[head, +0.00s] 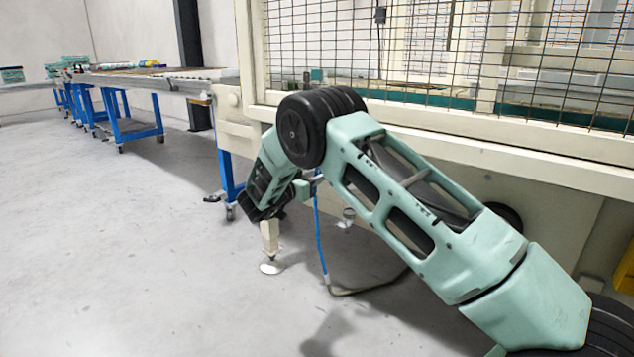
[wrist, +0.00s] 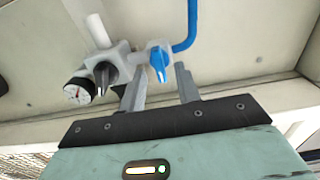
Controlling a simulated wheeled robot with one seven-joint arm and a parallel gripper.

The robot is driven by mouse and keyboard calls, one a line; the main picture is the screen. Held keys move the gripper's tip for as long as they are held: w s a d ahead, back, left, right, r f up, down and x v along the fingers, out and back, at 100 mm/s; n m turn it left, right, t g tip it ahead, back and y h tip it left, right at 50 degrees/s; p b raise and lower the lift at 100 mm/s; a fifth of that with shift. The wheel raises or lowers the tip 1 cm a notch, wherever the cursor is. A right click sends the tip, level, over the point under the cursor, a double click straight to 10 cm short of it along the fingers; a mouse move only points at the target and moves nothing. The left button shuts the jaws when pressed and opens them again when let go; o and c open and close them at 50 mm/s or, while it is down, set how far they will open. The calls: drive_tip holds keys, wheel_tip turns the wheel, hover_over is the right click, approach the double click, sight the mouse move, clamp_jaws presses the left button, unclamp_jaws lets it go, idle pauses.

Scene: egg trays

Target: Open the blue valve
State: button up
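The blue valve (wrist: 159,62) shows in the wrist view as a small blue handle on a grey pipe fitting, with a blue hose (wrist: 190,28) rising beside it. My gripper (wrist: 161,78) is open, its two grey fingers apart. In the picture the blue handle lies between the fingertips, slightly nearer the left one. I cannot tell whether either finger touches it. In the head view my arm hides the valve, and my gripper is not clearly visible there.
A black knob (wrist: 105,73) and a round gauge (wrist: 78,92) sit left of the valve on the same fitting. A machine with a mesh guard (head: 400,60) stands behind my arm. Blue-legged carts (head: 128,128) stand at left. Open floor (head: 110,230) lies left.

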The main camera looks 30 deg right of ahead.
drive_tip(key=shift+x, duration=1)
drive_tip(key=c, duration=0.7)
